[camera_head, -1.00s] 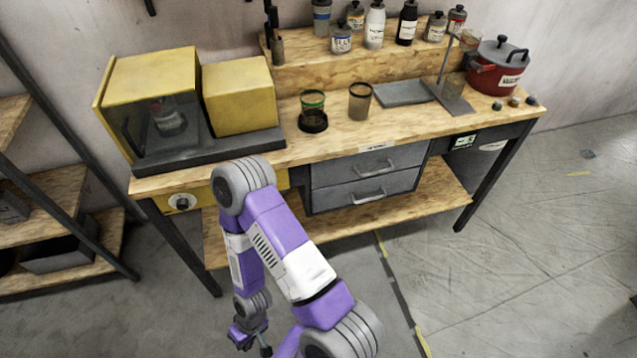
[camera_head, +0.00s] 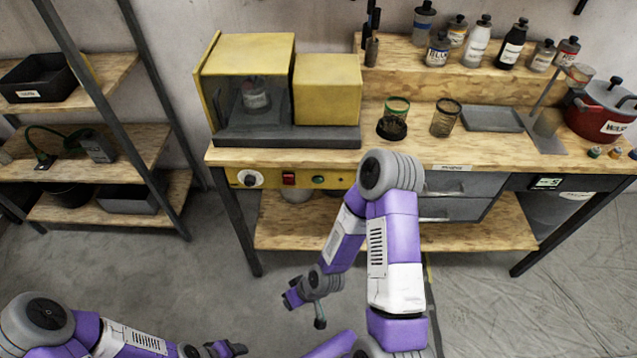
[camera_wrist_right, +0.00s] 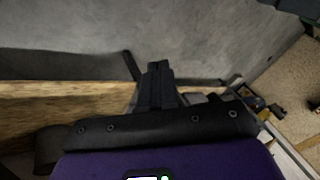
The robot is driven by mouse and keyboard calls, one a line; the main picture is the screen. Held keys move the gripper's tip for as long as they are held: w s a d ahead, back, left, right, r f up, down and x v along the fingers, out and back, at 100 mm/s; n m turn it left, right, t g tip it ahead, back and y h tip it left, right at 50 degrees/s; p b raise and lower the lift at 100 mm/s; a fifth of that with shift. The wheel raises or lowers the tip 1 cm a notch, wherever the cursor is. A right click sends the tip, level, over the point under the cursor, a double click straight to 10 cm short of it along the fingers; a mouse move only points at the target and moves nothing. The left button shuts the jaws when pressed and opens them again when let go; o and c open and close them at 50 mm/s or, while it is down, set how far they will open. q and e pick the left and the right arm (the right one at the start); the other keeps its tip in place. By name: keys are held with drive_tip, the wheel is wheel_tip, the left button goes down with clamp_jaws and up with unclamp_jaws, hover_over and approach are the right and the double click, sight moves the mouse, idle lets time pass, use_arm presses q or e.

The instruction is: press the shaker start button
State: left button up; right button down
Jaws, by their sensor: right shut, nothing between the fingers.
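The shaker (camera_head: 300,90) is a yellow machine with a dark window and grey base on the wooden bench; a jar shows behind the window. The yellow panel below it carries a round knob (camera_head: 250,179), a red switch (camera_head: 289,179) and a green button (camera_head: 318,180). Which one is the start button I cannot read. My right gripper (camera_head: 320,322) hangs in front of and below the panel, apart from it; its shut, empty fingers show in the right wrist view (camera_wrist_right: 156,82).
Bottles stand on the raised shelf. A metal-framed rack (camera_head: 150,100) stands left. Floor before the bench is clear.

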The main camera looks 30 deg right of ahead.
sight(318, 181)
drive_tip(key=w+d+r+n+t+h+b, duration=0.2)
drive_tip(key=w+d+r+n+t, duration=0.7)
drive_tip(key=d+r+n, duration=0.6)
drive_tip(key=w+d+b, duration=0.1)
drive_tip(key=w, duration=0.1)
drive_tip(key=shift+w+r+t+h, duration=0.3)
drive_tip(key=shift+w+t+h, duration=0.05)
drive_tip(key=shift+t+h, duration=0.05)
drive_tip(key=shift+w+d, duration=0.15)
drive_tip(key=w+d+p, duration=0.1)
drive_tip(key=w+d, duration=0.3)
drive_tip(key=w, duration=0.3)
drive_tip(key=shift+d, duration=0.25)
drive_tip(key=shift+w, duration=0.1)
drive_tip(key=shift+w, duration=0.15)
idle(0.6)
